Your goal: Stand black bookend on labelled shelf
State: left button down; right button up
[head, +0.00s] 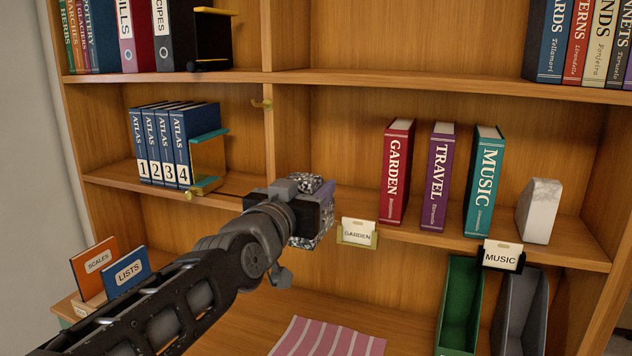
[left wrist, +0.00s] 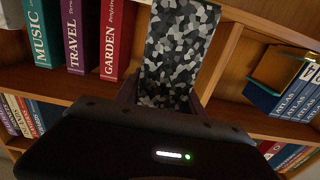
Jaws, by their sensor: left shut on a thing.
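My left gripper (head: 304,212) is shut on a speckled black, grey and white piece (left wrist: 176,50), held in front of the shelf, left of the red GARDEN book (head: 396,172). In the left wrist view the piece is a broad upright panel between the fingers (left wrist: 165,95). Whether it touches the shelf board is unclear. A black bookend (head: 213,38) stands on the upper left shelf beside the RECIPES binder. The middle shelf bears a GARDEN label (head: 357,232) and, farther right, a MUSIC label (head: 501,255) in a black holder. My right gripper is out of view.
TRAVEL (head: 438,177) and MUSIC (head: 484,180) books and a white marbled block (head: 540,210) stand to the right. Green (head: 460,305) and grey (head: 521,310) holders stand below.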

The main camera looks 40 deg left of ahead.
pick_arm(q)
jog(key=shift+r, duration=0.1)
jog(key=shift+s+b, duration=0.1)
jog(key=shift+b, duration=0.25)
jog(key=p+x, duration=0.4)
jog(key=x, duration=1.6)
jog(key=shift+f+b, duration=1.05)
jog(key=shift+b, duration=0.05)
dwell(0.7)
